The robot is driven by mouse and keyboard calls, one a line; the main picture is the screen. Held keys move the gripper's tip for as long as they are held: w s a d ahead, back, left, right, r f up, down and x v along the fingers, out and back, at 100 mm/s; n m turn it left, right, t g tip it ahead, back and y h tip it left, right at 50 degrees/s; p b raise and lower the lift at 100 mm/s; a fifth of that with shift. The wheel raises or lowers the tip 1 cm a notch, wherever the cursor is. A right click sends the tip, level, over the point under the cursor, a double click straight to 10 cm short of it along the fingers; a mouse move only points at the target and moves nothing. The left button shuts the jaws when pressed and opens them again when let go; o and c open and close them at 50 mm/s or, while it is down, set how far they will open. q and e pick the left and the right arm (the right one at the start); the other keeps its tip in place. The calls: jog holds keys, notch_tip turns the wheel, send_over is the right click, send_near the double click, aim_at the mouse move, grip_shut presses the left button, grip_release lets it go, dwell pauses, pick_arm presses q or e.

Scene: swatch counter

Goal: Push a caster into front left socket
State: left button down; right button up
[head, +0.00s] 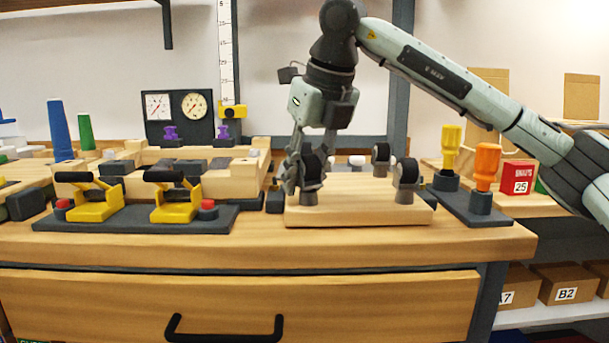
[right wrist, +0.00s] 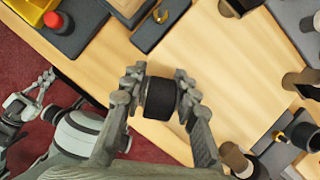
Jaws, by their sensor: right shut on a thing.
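A pale wooden board (head: 345,214) lies on the counter, carrying grey sockets at its corners. My right gripper (head: 309,178) is above its front left corner, shut on a caster (head: 313,163) with a black wheel. That caster is upright over the front left grey socket (head: 308,198); I cannot tell how deep it sits. In the right wrist view the same caster (right wrist: 161,99) is between both fingers. Other casters stand at the back right (head: 381,154) and front right (head: 406,172) of the board. My left gripper (right wrist: 28,100) seems to show low at the left there, its opening unclear.
Yellow toggle clamps (head: 93,205) on a dark plate (head: 130,218) stand left of the board. A dark stand (head: 473,208) with yellow and orange-handled tools (head: 487,165) is close on the right. The counter's front strip (head: 250,248) is clear.

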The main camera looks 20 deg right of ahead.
jog(key=shift+f, duration=0.25)
jog(key=o, duration=1.5)
jog(key=shift+o, duration=0.2)
jog(key=shift+r, duration=0.15)
jog(key=shift+r+p, duration=2.2)
jog(key=shift+r, duration=0.7)
